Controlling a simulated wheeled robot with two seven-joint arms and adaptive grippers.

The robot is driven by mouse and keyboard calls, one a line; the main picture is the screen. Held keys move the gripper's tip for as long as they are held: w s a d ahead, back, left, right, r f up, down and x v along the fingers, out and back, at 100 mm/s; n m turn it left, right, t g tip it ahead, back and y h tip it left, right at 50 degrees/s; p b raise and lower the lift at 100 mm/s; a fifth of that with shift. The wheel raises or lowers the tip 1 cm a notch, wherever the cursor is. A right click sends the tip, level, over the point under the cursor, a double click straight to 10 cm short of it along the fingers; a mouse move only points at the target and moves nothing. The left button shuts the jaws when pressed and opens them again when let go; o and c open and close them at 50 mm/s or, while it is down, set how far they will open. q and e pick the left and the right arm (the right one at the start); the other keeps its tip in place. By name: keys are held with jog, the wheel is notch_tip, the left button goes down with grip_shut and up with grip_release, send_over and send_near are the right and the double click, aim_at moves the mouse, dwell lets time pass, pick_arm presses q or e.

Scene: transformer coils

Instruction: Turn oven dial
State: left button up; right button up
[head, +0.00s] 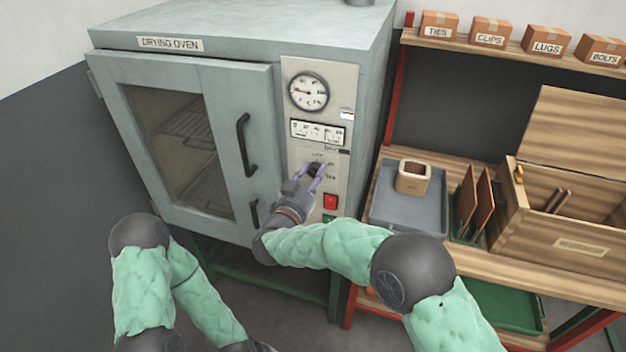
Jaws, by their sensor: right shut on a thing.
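The drying oven (160,66) stands at the left and middle of the head view, with its glazed door closed. Its control panel (297,121) is to the right of the door. The small dark oven dial (315,168) sits on the panel, above a red switch and a green switch. My right gripper (314,174) is at the panel, its fingers shut on the dial and partly covering it. My left arm shows at the lower left, but its gripper is not in view.
A round gauge (309,91) and a small display (318,133) are above the dial. At the right, a wooden bench holds a grey tray (432,223) with a square wooden coil former (412,178) and an open wooden box (560,244). Labelled cartons (490,33) line the shelf above.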

jog(key=m+b, duration=0.3)
jog(key=m, duration=0.3)
jog(key=shift+m+g, duration=0.3)
jog(key=shift+g, duration=0.1)
jog(key=m+b, duration=0.3)
jog(key=m, duration=0.2)
jog(key=shift+g, duration=0.3)
jog(key=m+b, duration=0.2)
jog(key=m, duration=0.2)
jog(key=shift+m+y+b, duration=0.3)
jog(key=shift+y+b, duration=0.05)
jog(key=shift+y, duration=0.05)
jog(key=shift+r+m+y+b, duration=0.15)
jog(key=shift+m+y+b, duration=0.15)
jog(key=shift+m, duration=1.1)
jog(key=o, duration=1.1)
jog(key=shift+s, duration=0.1)
